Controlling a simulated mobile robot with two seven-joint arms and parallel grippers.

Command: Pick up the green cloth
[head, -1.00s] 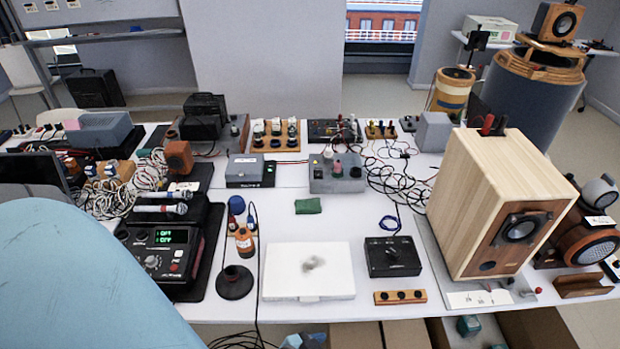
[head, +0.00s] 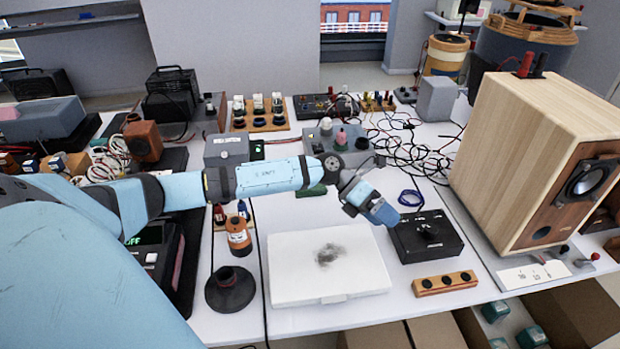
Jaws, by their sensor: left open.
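The green cloth (head: 316,190) lies on the white table behind my left forearm. The arm covers most of it, and only a small green part shows. My left arm reaches in from the left across the table. Its gripper (head: 385,217) is open and hangs to the right of the cloth, pointing down toward the right, near the black control box. I see nothing between its fingers. My right gripper is out of view.
A white flat case (head: 290,275) with a dark smudge lies in front of the arm. The black control box (head: 428,240) is beside the gripper. A large wooden speaker (head: 510,150) stands on the right. Tangled cables (head: 410,150) lie behind.

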